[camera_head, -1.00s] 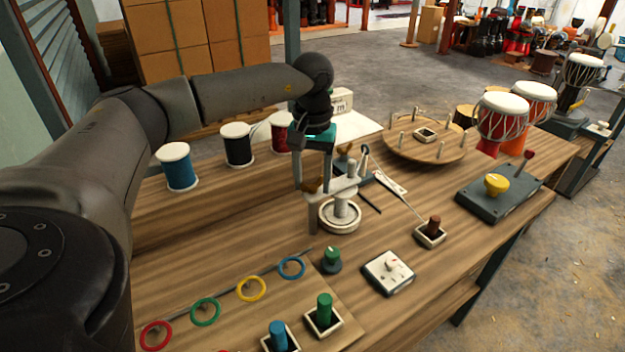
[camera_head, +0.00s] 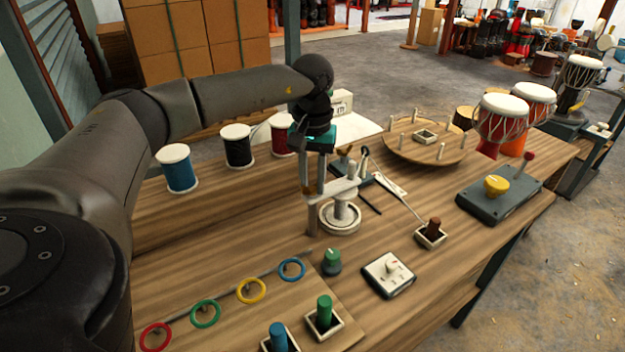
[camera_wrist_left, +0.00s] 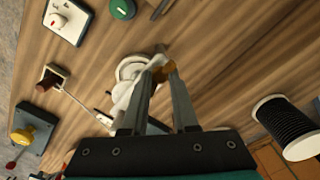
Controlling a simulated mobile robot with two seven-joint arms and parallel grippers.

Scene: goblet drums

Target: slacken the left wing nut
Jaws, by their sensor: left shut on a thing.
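The left wing nut is a small brass piece at the left end of a pale grey clamp (camera_head: 347,186) with a round base. In the left wrist view the wing nut (camera_wrist_left: 166,71) shows between the fingertips. My left gripper (camera_head: 313,193) points down from above and is shut on it; its fingers mostly hide the nut in the head view. The gripper also shows in the left wrist view (camera_wrist_left: 163,78). A second brass wing nut (camera_head: 345,151) shows behind the clamp. My right gripper is not in view.
A green knob (camera_head: 331,262) and a white switch plate (camera_head: 388,274) lie in front of the clamp. Thread spools (camera_head: 238,147) stand behind left. A round pegged board (camera_head: 425,147) is behind right. Coloured rings (camera_head: 251,291) lie front left.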

